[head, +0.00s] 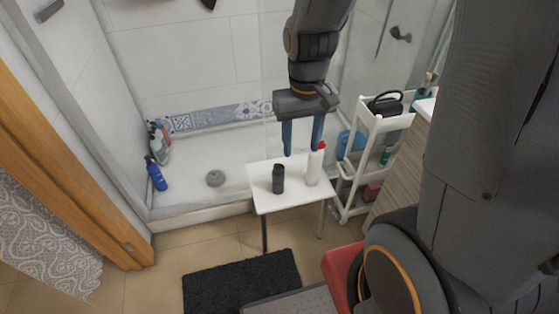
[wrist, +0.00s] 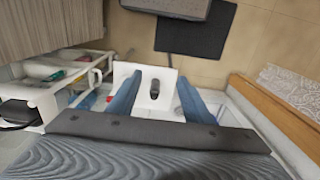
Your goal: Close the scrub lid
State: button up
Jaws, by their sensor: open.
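A small white table (head: 268,200) stands in front of the shower. A dark grey, upright container (head: 278,179) stands on it left of centre. A white bottle with a red top (head: 315,166) stands to its right, near the back edge. No label is readable, so I cannot tell which is the scrub or how its lid sits. My gripper (head: 302,152) points down above the back of the table, its two blue fingers apart and empty. In the wrist view the dark container (wrist: 155,88) shows between the fingers, with the tabletop (wrist: 150,74) beyond them.
A white shelf cart (head: 360,150) with a black bag (head: 386,104) and bottles stands to the right. Several bottles (head: 158,160) stand at the shower's left edge. A round grey object (head: 215,178) lies on the shower floor. A black mat (head: 240,280) lies before the table.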

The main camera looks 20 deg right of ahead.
jog(key=w+f, duration=0.7)
jog(key=w, duration=0.2)
jog(key=p, duration=0.1)
send_over(280, 168)
notch_tip(280, 168, down, 11)
jog(key=shift+w+d, duration=0.1)
jog(key=shift+w, duration=0.05)
jog(key=shift+f+p, duration=0.65)
jog(key=shift+f, duration=3.4)
jog(key=c, duration=1.1)
jog(key=shift+o, duration=0.2)
jog(key=shift+w, duration=0.1)
jog(key=shift+w+b, duration=0.1)
jog(key=shift+b, duration=0.25)
